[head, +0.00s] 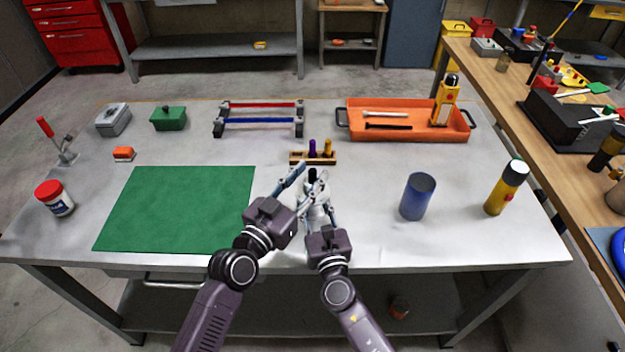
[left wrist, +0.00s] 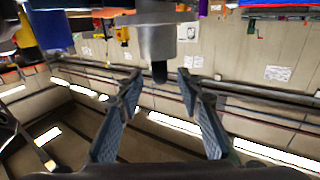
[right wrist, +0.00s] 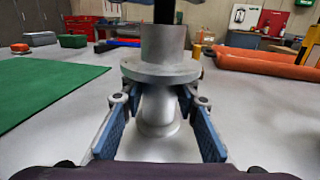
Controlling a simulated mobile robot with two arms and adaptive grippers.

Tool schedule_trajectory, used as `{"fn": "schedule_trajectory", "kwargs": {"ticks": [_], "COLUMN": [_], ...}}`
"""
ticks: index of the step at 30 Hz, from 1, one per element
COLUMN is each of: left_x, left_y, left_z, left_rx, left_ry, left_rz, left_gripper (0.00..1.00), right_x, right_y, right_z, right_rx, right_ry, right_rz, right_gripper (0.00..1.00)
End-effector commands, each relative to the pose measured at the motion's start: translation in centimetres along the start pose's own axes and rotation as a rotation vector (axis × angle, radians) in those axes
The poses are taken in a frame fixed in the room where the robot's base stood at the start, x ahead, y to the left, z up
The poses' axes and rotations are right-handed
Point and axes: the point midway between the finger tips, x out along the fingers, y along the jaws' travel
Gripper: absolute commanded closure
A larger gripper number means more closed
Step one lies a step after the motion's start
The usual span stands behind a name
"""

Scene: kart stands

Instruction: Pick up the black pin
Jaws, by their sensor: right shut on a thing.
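The black pin (head: 312,175) stands upright out of the top of a grey flanged metal part (head: 317,212) near the table's front edge. My right gripper (head: 317,200) is shut on the neck of this part, below its flange, as the right wrist view (right wrist: 158,100) shows. The pin's lower end (right wrist: 165,12) shows there above the part's collar. My left gripper (head: 308,176) is open beside the pin. In the left wrist view, which looks upside down, the pin's tip (left wrist: 160,72) lies between its spread fingers (left wrist: 160,82), apparently apart from both.
A wooden rack (head: 299,161) with purple and yellow pins stands just behind. A green mat (head: 180,210) lies left. A blue cup (head: 418,197) and a yellow spray can (head: 506,188) stand right. An orange tray (head: 400,133) and a red-blue rail stand (head: 260,122) are at the back.

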Motion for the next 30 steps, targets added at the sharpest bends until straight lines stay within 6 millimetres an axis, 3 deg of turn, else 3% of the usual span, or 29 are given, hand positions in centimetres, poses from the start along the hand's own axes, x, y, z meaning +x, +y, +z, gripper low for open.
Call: {"fn": "schedule_trajectory", "kwargs": {"ticks": [4, 12, 22, 30], "left_x": [1.6, 1.9, 1.9, 1.9], "left_y": [0.0, 0.0, -0.1, -0.1], "left_z": [0.0, 0.1, 0.0, 0.0], "left_rx": [-0.002, 0.001, 0.0, 0.0], "left_ry": [0.0, -0.001, 0.0, 0.0], "left_rz": [0.0, 0.0, 0.0, 0.0], "left_gripper": [0.66, 0.66, 1.0, 1.0], "right_x": [0.0, 0.0, 0.0, 0.0], "right_y": [0.0, 0.0, 0.0, 0.0], "right_z": [0.0, 0.0, 0.0, 0.0], "right_rx": [0.0, 0.0, 0.0, 0.0], "right_ry": [0.0, 0.0, 0.0, 0.0], "right_rz": [0.0, 0.0, 0.0, 0.0], "right_gripper": [1.0, 1.0, 1.0, 1.0]}}
